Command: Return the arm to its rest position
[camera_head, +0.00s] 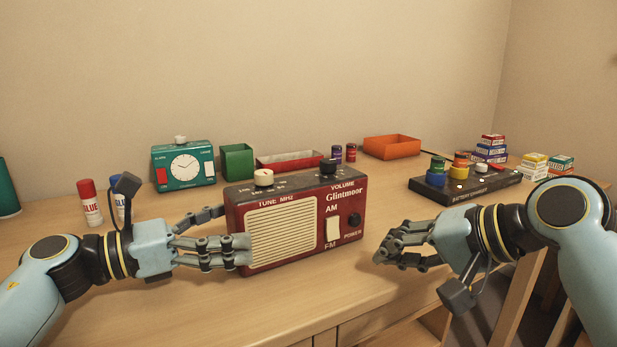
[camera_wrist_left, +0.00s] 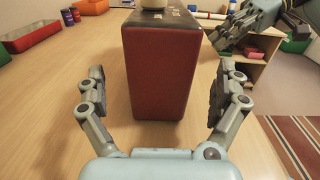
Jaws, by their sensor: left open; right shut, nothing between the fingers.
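My left gripper (camera_head: 223,239) is open beside the left end of a red radio (camera_head: 295,222) on the desk. In the left wrist view the open fingers of my left gripper (camera_wrist_left: 161,98) stand wide on either side of the radio's plain end (camera_wrist_left: 158,72), with a gap on both sides. My right gripper (camera_head: 385,254) is shut and empty, in front of the radio's right side and apart from it. In the left wrist view my right gripper (camera_wrist_left: 228,38) shows at the upper right.
A teal clock (camera_head: 184,164), green box (camera_head: 237,161), red tray (camera_head: 290,160) and orange tray (camera_head: 391,147) stand behind. Glue sticks (camera_head: 91,203) are near my left arm. A black battery charger (camera_head: 465,184) lies at right. The desk (camera_head: 280,298) is bare in front of the radio.

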